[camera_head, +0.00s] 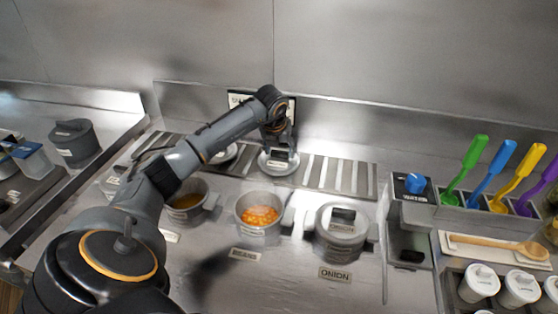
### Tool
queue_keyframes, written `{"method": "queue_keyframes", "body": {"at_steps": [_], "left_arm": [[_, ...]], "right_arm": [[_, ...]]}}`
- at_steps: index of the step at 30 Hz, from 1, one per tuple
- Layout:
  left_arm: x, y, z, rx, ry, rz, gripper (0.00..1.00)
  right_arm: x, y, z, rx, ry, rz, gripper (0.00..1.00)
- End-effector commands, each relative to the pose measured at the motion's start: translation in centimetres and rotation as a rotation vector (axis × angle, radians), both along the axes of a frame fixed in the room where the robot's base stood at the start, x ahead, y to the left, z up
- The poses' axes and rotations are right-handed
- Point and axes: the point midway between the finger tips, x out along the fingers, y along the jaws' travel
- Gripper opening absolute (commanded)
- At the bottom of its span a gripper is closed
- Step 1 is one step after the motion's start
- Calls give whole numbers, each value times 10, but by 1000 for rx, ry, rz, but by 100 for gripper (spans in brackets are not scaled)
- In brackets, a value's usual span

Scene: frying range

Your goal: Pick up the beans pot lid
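The beans pot (247,224) stands open behind its BEANS label (244,254), with orange beans (261,215) inside. A round grey lid (270,168) lies on the slatted rack directly behind this pot. My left gripper (281,150) points down over that lid, at its handle. The gripper hides most of the handle, and I cannot tell whether the fingers are closed on it. The lid appears to rest on the rack. My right gripper is out of view.
A second lid (224,154) lies on the rack to the left, partly behind my arm. An open pot (187,201) of brown liquid stands left of the beans. The lidded onion pot (341,231) stands right. Coloured utensils and a blue-knobbed box (413,192) are further right.

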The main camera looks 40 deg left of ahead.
Motion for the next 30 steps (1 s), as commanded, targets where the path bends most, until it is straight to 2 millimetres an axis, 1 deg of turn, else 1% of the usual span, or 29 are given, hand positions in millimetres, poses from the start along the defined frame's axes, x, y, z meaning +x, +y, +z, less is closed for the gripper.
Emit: {"method": "queue_keyframes", "body": {"at_steps": [1,4,5,13,17,20,22,26,30], "left_arm": [[0,0,0,0,0,0,44],[0,0,0,0,0,0,24],[0,0,0,0,0,0,20],[0,0,1,0,-1,0,20],[1,0,7,0,-3,1,20],[1,0,18,0,-6,1,20],[2,1,31,2,-8,1,20],[-20,-13,60,5,-8,-4,20],[-45,-28,94,5,-7,-3,20]], "right_arm": [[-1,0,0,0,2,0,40],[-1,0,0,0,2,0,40],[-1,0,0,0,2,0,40],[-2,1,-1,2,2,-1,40],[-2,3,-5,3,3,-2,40],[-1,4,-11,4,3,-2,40],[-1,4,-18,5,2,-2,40],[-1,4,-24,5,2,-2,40],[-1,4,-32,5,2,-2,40]]}}
